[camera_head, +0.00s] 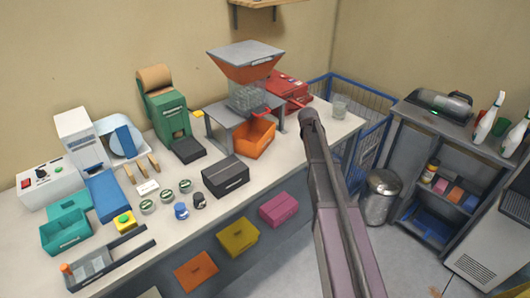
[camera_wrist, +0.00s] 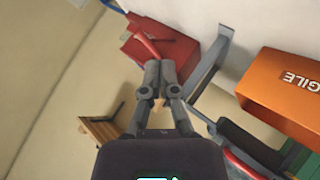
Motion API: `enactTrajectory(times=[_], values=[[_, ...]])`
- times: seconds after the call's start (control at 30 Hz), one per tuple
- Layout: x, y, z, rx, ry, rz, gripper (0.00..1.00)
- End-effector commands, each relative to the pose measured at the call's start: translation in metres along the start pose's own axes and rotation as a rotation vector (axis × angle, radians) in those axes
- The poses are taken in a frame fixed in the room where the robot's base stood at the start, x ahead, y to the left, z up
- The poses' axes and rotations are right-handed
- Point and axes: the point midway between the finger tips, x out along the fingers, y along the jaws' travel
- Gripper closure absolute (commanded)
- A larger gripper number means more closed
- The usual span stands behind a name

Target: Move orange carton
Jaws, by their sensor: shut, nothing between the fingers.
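An orange box (camera_head: 254,138), which I take to be the orange carton, sits on the bench under the grey stand of the hopper. In the wrist view an orange face with white lettering ending in "GILE" (camera_wrist: 282,95) shows at the right; I cannot tell for sure whether it is the same box. My gripper (camera_wrist: 160,75) is shut and empty, apart from the orange face and in front of the red toolbox (camera_wrist: 165,42). In the head view my arm reaches up past the bench's right end, and its fingers are hidden.
The hopper (camera_head: 247,70) stands over the orange box, with its legs (camera_head: 282,122) close by. A black box (camera_head: 226,177) is in front. The red toolbox (camera_head: 287,88) and a glass (camera_head: 340,105) stand at the back right. A blue wire cage (camera_head: 362,125) borders the bench.

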Motion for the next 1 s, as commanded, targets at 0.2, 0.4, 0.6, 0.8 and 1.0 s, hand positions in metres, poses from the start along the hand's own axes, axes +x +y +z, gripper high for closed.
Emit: enactTrajectory(times=[0.2, 0.4, 0.6, 0.8, 1.0], values=[[0.003, 0.028, 0.000, -0.078, 0.186, 0.208, 1.00], [-0.007, 0.043, -0.007, -0.176, 0.374, 0.351, 1.00], [-0.023, 0.042, -0.014, -0.295, 0.574, 0.444, 1.00], [-0.042, 0.023, -0.017, -0.434, 0.779, 0.479, 1.00], [-0.060, -0.011, -0.012, -0.585, 0.981, 0.453, 1.00]])
